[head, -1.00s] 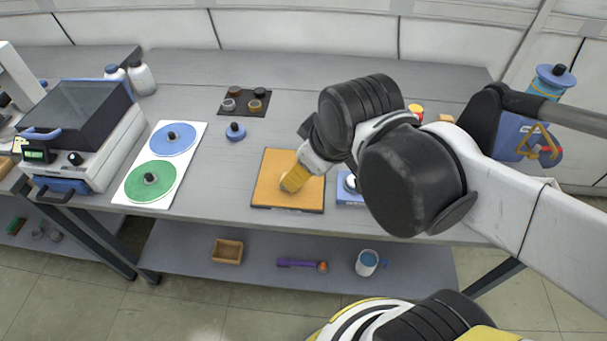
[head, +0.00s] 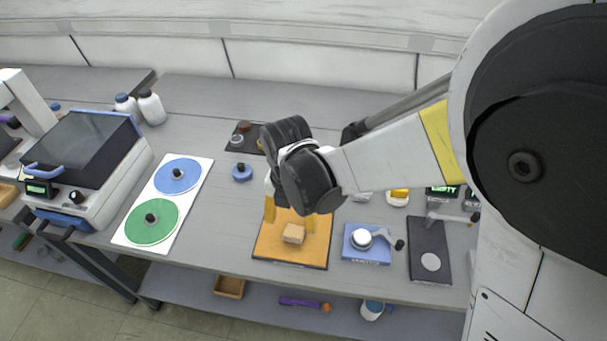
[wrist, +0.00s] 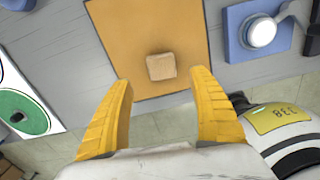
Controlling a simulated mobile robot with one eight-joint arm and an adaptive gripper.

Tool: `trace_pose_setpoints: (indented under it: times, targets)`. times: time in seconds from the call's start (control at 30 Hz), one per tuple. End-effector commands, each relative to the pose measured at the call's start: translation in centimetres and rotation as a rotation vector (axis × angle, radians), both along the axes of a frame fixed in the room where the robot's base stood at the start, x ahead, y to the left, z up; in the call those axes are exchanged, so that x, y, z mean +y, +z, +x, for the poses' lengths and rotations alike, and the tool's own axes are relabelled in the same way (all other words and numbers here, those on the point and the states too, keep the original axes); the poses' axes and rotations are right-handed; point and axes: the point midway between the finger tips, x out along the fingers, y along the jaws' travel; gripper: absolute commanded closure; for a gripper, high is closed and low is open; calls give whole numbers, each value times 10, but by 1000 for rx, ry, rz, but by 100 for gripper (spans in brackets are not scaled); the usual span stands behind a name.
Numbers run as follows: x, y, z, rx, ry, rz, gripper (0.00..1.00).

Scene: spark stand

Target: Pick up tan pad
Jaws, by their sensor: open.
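The tan pad (head: 293,234) is a small light-brown block lying on the orange board (head: 268,250) near the front of the bench. It also shows in the wrist view (wrist: 161,67), ahead of my fingertips and between their lines. My gripper (head: 276,218) has yellow fingers that are spread apart and empty, above the board and just behind the pad in the head view. In the wrist view my gripper (wrist: 165,85) shows both fingers wide open with nothing between them. The fingers do not touch the pad.
A blue base with a white round knob (head: 367,243) stands right of the board, and a dark plate (head: 430,262) lies further right. A white sheet with green and blue discs (head: 133,232) lies to the left. A dark tray of small parts (head: 243,128) is behind.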

Motion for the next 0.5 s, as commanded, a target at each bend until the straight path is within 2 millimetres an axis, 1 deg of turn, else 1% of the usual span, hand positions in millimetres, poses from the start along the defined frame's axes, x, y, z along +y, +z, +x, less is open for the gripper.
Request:
trace_pose_setpoints:
  times: [0.03, 0.27, 0.5]
  targets:
    - [0, -10, 0, 0, -1, 0, 30]
    - [-1, -24, 1, -1, -3, 1, 30]
    - [-3, -62, 4, -1, -3, 1, 30]
